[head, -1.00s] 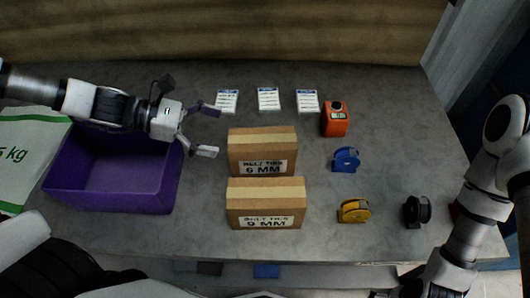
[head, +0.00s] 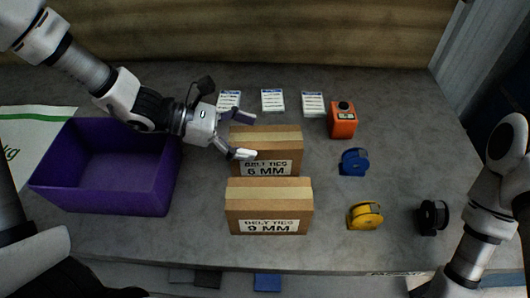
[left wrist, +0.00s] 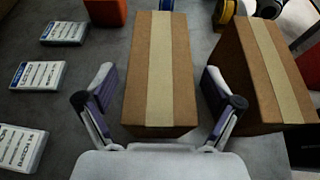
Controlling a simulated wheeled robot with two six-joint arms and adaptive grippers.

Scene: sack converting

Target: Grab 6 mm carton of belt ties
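The 6 mm carton of belt ties (head: 284,139) is a brown box with a pale tape strip, behind the 9 mm carton (head: 270,209) on the grey table. My left gripper (head: 249,136) is open at the left end of the 6 mm carton. In the left wrist view the 6 mm carton (left wrist: 161,70) lies between the open fingers (left wrist: 165,88), with a gap to the left finger. The right finger sits between it and the 9 mm carton (left wrist: 262,75). My right gripper is not in view; only its arm shows at the right.
A purple bin (head: 105,203) stands at the left beside a white-green sack (head: 40,135). Several white cards (head: 272,100) lie behind the cartons. An orange device (head: 342,122) and blue (head: 353,162), yellow (head: 363,216) and black (head: 432,217) reels stand to the right.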

